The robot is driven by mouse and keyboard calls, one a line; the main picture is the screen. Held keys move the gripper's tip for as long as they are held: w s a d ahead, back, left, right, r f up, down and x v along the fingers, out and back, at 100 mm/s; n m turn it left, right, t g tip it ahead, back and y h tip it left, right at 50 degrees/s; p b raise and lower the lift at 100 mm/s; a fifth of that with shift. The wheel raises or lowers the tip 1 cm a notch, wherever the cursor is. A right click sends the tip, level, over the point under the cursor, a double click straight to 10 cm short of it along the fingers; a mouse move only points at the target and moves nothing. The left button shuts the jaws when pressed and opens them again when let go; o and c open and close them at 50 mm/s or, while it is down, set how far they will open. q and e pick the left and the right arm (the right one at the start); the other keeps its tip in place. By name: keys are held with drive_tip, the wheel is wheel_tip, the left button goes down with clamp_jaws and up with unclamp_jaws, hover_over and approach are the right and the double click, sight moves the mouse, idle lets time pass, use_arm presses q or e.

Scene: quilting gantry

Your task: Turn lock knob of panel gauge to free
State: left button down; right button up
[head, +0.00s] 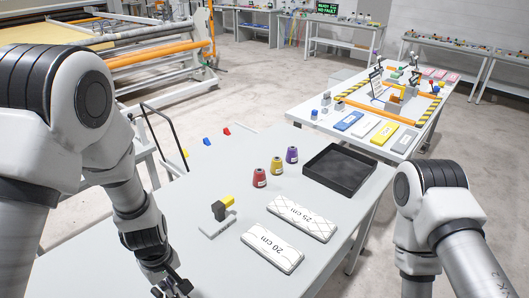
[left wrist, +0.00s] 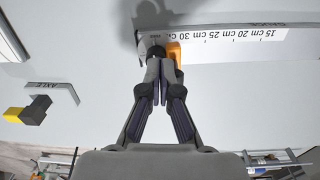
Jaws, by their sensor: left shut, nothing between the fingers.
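In the left wrist view the panel gauge (left wrist: 225,43) is a long white scale marked in centimetres, lying on the pale table. An orange piece (left wrist: 174,50) sits near its end, beside a small dark round part (left wrist: 156,52) that looks like the lock knob. My left gripper (left wrist: 160,72) is shut and empty, its fingertips right at this dark part; I cannot tell whether they touch. The knob's setting is too small to read. In the head view my left gripper (head: 175,287) is at the bottom edge, and the gauge is out of sight. My right gripper is not in view.
A black and yellow block (head: 222,208) stands on a small plate. Two white panels marked 25 cm (head: 302,217) and 20 cm (head: 271,246), several thread cones (head: 276,166) and a black tray (head: 340,170) share the table (head: 230,160).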

sight(178, 297)
use_arm(q)
drive_tip(key=f+b, duration=0.3)
drive_tip(key=f, duration=0.1)
drive_tip(key=f+b, duration=0.2)
drive_tip(key=shift+w+d+f+b, duration=0.15)
drive_tip(key=shift+w+b, duration=0.15)
drive_tip(key=shift+f, duration=0.35)
drive_tip(key=shift+w+d, duration=0.1)
drive_tip(key=shift+r, duration=0.1)
drive_tip(key=shift+w+a+p, duration=0.3)
drive_tip(key=shift+a+p, duration=0.2)
drive_tip(key=shift+p, duration=1.1)
idle(1.0)
idle(0.4)
drive_tip(key=shift+s+a+p, duration=0.1)
drive_tip(key=shift+p, duration=0.8)
